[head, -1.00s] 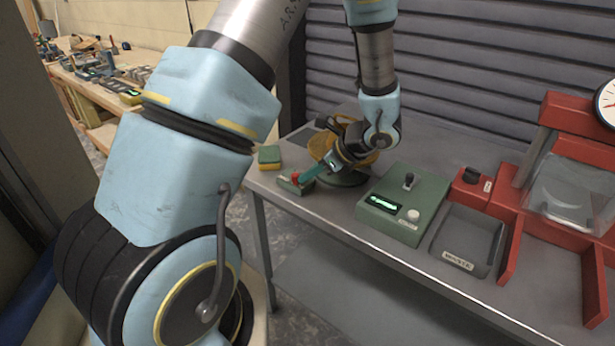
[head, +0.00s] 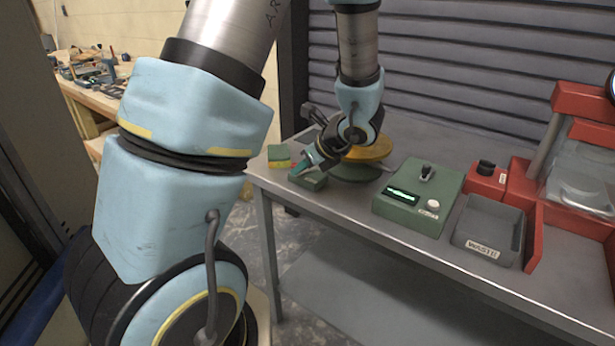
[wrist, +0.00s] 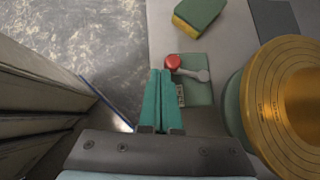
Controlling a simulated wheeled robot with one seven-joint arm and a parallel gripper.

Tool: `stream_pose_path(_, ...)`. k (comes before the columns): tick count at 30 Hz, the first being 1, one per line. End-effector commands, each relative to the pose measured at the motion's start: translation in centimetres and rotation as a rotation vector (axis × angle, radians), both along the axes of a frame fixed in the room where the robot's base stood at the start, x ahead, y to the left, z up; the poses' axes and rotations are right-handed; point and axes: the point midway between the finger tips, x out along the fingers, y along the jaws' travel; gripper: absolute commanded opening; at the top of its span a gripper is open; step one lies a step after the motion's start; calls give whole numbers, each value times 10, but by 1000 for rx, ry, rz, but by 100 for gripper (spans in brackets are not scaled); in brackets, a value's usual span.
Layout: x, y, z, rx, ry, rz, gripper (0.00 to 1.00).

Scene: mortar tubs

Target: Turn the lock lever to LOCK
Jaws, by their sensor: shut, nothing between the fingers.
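The lock lever (wrist: 188,70) has a grey arm with a red ball knob (wrist: 173,62). It is mounted on a small green block (wrist: 197,95) at the table's left front edge, also visible in the head view (head: 310,183). In the wrist view the arm points left from its round grey pivot, slightly toward the top. A label on the block is too small to read. My gripper (wrist: 160,71), with teal fingers, is shut and empty. Its tips are at the knob's lower left, touching or very close. In the head view my gripper (head: 303,165) partly covers the block and lever.
A golden wheel (wrist: 287,95) on a green base stands close right of the block. A green-yellow sponge (wrist: 199,14) lies beyond it. A green display box (head: 418,195), grey waste tray (head: 488,230) and red press (head: 580,210) stand farther right. Open floor lies left.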

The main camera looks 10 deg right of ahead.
Motion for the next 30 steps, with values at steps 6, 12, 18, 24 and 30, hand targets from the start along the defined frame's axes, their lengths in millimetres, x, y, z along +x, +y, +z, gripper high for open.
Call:
stream_pose_path(6, 3, 5, 1, 1, 0, 1, 0)
stream_pose_path(12, 3, 4, 1, 1, 1, 1, 0)
stream_pose_path(18, 6, -4, 1, -1, 0, 1, 0)
stream_pose_path(24, 8, -10, 1, 1, 0, 2, 0)
stream_pose_path(30, 8, -11, 0, 1, 0, 2, 0)
